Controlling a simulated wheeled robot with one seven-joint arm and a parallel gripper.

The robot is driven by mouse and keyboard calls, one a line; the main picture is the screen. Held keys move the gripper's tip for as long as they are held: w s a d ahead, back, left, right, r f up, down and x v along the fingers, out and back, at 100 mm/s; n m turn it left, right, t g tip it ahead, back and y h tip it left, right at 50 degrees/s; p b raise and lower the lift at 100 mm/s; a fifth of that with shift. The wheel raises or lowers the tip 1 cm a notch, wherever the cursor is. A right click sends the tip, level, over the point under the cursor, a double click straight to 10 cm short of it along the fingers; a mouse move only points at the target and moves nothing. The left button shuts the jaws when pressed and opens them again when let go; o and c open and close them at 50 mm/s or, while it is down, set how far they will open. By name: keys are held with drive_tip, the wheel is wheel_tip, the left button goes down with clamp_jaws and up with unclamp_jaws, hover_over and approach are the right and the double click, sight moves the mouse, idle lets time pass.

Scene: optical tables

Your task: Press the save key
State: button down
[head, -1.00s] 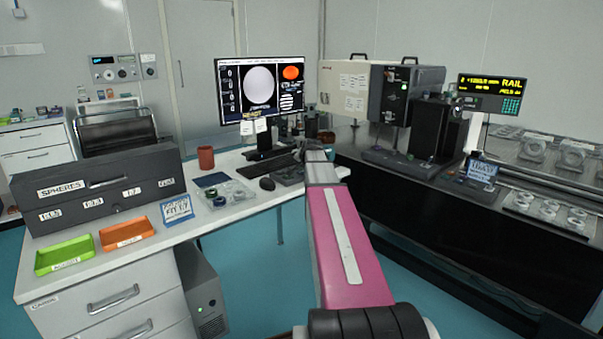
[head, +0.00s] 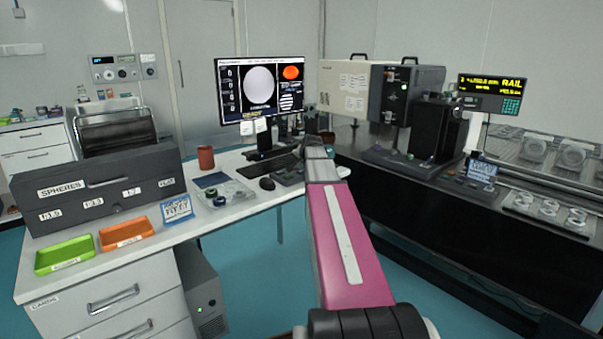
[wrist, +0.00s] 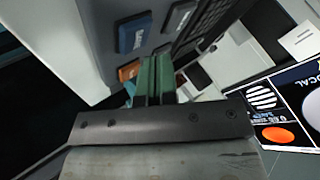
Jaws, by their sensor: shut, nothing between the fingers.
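A grey key panel (wrist: 95,25) fills the upper left of the wrist view. The key labels are too small to read, so I cannot tell which is save. My gripper (wrist: 155,65) has green fingers, shut and empty, beside the orange key. Its tips overlap the panel in view; contact cannot be told. In the head view the panel (head: 288,176) lies on the desk, and my arm hides the fingers.
The dark optical table (head: 440,215) with instruments is to the right. A lens tray (head: 225,193) and a red cup (head: 206,157) are left on the desk.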

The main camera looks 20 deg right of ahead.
sight(303, 171)
drive_tip(key=shift+r, duration=0.1)
drive_tip(key=shift+r, duration=2.4)
